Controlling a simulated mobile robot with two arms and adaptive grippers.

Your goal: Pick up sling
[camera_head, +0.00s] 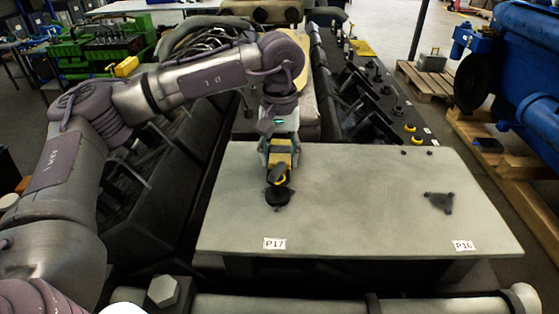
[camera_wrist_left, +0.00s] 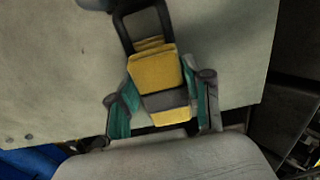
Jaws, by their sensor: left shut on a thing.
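The sling (camera_head: 280,174) is a small yellow and dark strap-like bundle above the left half of a pale board. In the left wrist view the sling (camera_wrist_left: 155,72) shows yellow and grey bands with a dark open loop at its far end. My left gripper (camera_head: 281,155) points down and is shut on the sling, with its teal-lined fingers (camera_wrist_left: 163,110) on either side. A dark piece (camera_head: 277,196) is directly below the sling on the board; I cannot tell whether they touch. My right gripper is not in view.
The pale board (camera_head: 350,215) carries labels P17 (camera_head: 274,243) and P16 (camera_head: 464,245) and a dark three-lobed piece (camera_head: 440,202) at right. Its middle is clear. A dark engine block (camera_head: 365,95) lies behind, and a blue engine (camera_head: 520,60) stands at right.

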